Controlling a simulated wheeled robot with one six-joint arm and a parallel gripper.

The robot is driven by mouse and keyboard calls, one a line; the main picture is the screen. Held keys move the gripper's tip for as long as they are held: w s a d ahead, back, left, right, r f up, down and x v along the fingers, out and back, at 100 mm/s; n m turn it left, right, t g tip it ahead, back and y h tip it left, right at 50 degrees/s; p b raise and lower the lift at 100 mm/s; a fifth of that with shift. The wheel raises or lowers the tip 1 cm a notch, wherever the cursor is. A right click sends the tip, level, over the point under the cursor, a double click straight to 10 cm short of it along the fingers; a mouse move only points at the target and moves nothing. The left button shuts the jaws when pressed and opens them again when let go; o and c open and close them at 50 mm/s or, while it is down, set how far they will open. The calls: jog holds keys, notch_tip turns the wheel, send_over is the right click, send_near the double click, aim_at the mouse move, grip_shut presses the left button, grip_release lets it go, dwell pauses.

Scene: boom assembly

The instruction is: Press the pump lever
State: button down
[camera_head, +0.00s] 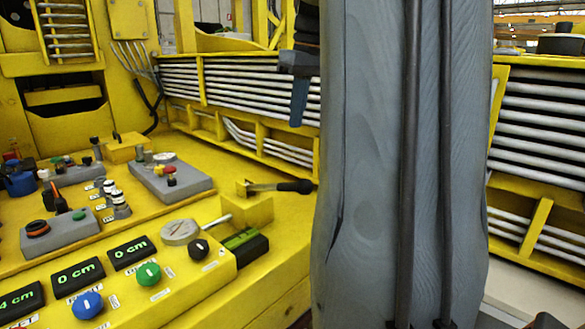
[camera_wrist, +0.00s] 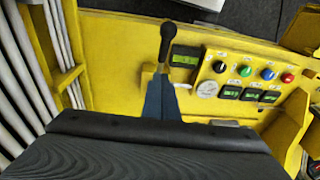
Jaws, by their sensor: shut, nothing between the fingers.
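The pump lever, seemingly the one with a black handle (camera_head: 295,186) and a metal shank, sticks out to the right from the yellow console in the head view. In the wrist view its black handle (camera_wrist: 167,38) points up the picture, just beyond my fingertips. My gripper (camera_head: 297,122) has blue fingers and hangs above the handle in the head view, with a visible gap in the picture. In the wrist view the gripper (camera_wrist: 160,80) is shut and empty, its tips overlapping the lower part of the lever. I cannot tell whether they touch it.
The console carries a round gauge (camera_head: 180,232), a green display box (camera_head: 245,245), a green knob (camera_head: 148,273) and a blue knob (camera_head: 88,304). A yellow railing with grey pipes (camera_head: 260,90) runs behind the lever. My grey arm hides the right middle of the head view.

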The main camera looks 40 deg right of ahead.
jog(key=shift+f, duration=0.15)
jog(key=f+p, duration=0.1)
jog(key=f, duration=0.3)
jog(key=a+f+p, duration=0.1)
jog(key=f, duration=0.2)
jog(key=f+p, duration=0.1)
jog(key=f, duration=0.3)
jog(key=shift+w+a+f+p, duration=0.15)
jog(key=shift+w+f+p, duration=0.1)
jog(key=shift+f+p, duration=0.1)
jog(key=shift+s+a+f, duration=0.1)
jog(key=shift+s+f, duration=0.15)
jog(key=shift+f, duration=0.55)
